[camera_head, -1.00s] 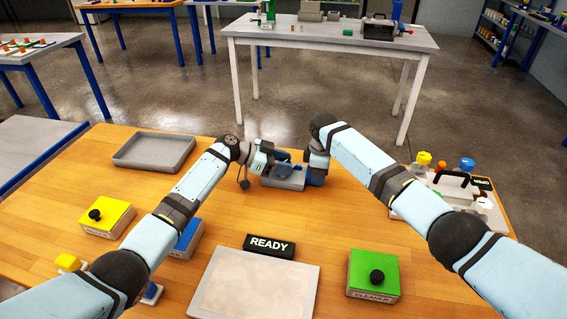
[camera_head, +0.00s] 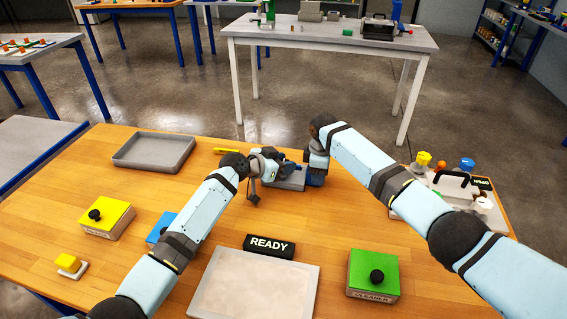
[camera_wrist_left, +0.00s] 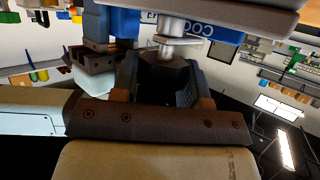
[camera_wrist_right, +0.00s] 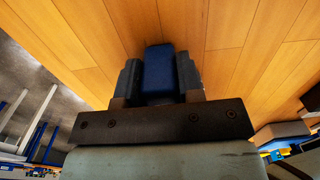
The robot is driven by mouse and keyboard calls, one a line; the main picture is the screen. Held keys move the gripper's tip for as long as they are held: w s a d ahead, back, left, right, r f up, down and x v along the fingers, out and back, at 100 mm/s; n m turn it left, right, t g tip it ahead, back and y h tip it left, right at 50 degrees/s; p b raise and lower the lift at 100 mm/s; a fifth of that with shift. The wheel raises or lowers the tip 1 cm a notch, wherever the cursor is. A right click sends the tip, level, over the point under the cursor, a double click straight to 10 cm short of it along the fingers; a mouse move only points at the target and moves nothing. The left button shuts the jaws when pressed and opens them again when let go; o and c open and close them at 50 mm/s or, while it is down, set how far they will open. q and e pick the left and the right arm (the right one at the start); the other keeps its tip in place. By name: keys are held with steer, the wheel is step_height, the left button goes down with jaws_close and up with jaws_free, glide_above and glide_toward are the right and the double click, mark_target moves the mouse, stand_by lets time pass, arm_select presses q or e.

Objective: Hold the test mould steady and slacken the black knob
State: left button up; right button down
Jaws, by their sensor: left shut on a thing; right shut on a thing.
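The test mould is a grey block with blue parts (camera_head: 288,184) at the middle of the wooden table, partly hidden behind my wrists. In the left wrist view, my left gripper (camera_wrist_left: 163,88) has its fingers on either side of the black knob (camera_wrist_left: 165,72). A metal shaft runs above the knob, beside a blue part with white lettering. My right gripper (camera_wrist_right: 159,80) is shut on a blue upright part (camera_wrist_right: 158,68), seemingly the mould's blue end. In the head view the fingertips of both grippers are too small to make out clearly.
A grey tray (camera_head: 118,160) lies at the back left. A yellow-topped box (camera_head: 112,212), a blue box (camera_head: 160,230), a READY sign (camera_head: 269,245), a pale plate (camera_head: 255,290) and a green CLEANER box (camera_head: 372,268) stand nearer. A loaded board (camera_head: 405,207) is at right.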

arm_select(q)
steer(key=n+t+y, duration=0.3)
steer(key=n, duration=0.1)
steer(key=shift+d+t+y, duration=0.1)
steer(key=shift+t+y, duration=0.2)
steer(key=shift+n+t+y, duration=0.4)
steer(key=shift+n+y, duration=0.6)
steer(key=o, duration=0.9)
steer(key=shift+o, duration=0.2)
steer(key=v, duration=1.2)
